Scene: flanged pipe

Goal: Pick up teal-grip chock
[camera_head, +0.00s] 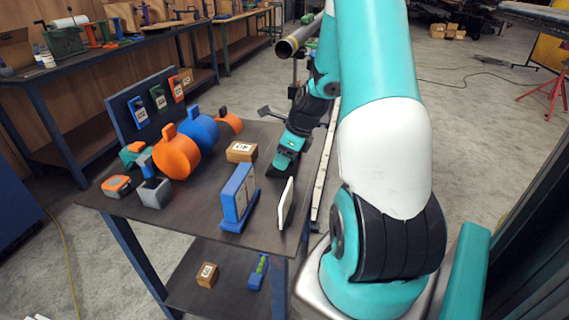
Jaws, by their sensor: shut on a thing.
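My gripper (286,162) points down over the right part of the dark table, at the end of my teal and black arm. It is shut, and a dark piece, apparently the teal-grip chock (281,172), shows at its tip. The fingers and the grip are too small and dark to tell apart clearly. I cannot tell whether the piece touches the tabletop.
The table (207,212) holds a blue stand (238,197), a white upright plate (285,204), a wooden block (242,152), orange (176,157) and blue (199,128) round pieces and a blue-grip grey block (154,192). A pipe (299,38) lies behind.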

